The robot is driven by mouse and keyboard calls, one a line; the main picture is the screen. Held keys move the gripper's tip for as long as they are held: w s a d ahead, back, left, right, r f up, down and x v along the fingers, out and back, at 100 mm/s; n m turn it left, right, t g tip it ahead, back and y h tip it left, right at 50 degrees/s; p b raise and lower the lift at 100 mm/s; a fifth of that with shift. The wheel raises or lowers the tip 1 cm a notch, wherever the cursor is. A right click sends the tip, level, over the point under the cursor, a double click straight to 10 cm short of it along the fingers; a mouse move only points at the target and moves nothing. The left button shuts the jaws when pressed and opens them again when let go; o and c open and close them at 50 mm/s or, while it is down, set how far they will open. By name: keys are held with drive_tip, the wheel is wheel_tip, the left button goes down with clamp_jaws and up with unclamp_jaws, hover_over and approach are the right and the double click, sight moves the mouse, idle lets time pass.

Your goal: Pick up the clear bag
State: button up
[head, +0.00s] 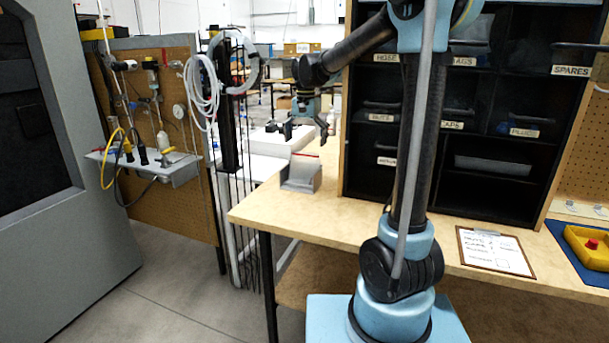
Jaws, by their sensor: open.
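I cannot pick out a clear bag with certainty. A bin (472,32) in the top row of the black shelf unit has a label that reads "AGS", with its start hidden behind my arm. What lies inside it is too dark to tell. My gripper (327,125) is small at the end of my arm, left of the shelf unit and above the back of the bench. It is open, with nothing visible in it.
A pegboard with tools (170,110) stands left. The bench's front left is clear.

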sight(305, 154)
drive_tip(key=shift+w+f, duration=0.15)
drive_tip(key=shift+f, duration=1.25)
drive_tip(key=shift+w+f, duration=0.1)
drive_tip(key=shift+f, duration=1.3)
drive_tip(key=c, duration=0.7)
